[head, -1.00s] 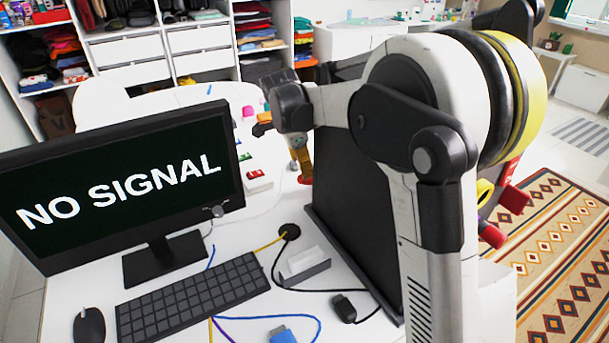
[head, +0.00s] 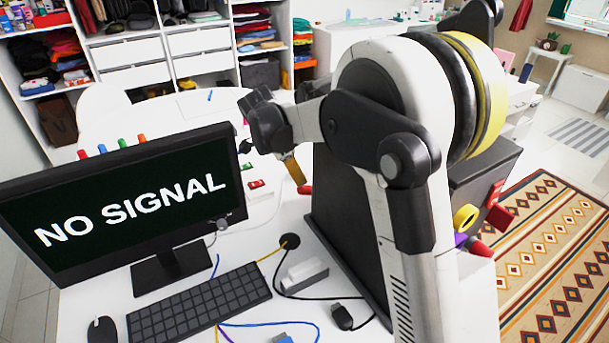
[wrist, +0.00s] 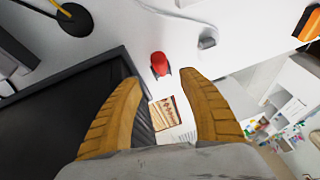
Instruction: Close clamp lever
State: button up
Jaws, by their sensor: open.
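My gripper (wrist: 158,82) is open, with its two ochre fingers spread and nothing between them. A small red part (wrist: 160,65), which looks like the clamp lever, shows just beyond the fingertip gap in the wrist view, on or by the white table. Whether it is raised or folded down is unclear. In the head view, my gripper (head: 294,170) points down over the table behind the black panel, and a bit of red (head: 304,190) shows beside its fingertip. My arm hides much of this area in the head view.
A large black panel or case (wrist: 60,115) stands close on the left in the wrist view. A grey cylinder (wrist: 207,40) is right of the red part. The monitor (head: 125,200) and keyboard (head: 198,301) occupy the table's left. A patterned rug (head: 550,250) covers the floor at right.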

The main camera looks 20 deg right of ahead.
aim_at(305, 186)
jog(key=b+x, duration=0.3)
jog(key=x, duration=0.8)
jog(key=shift+b, duration=0.35)
jog(key=shift+s, duration=0.1)
grip_shut()
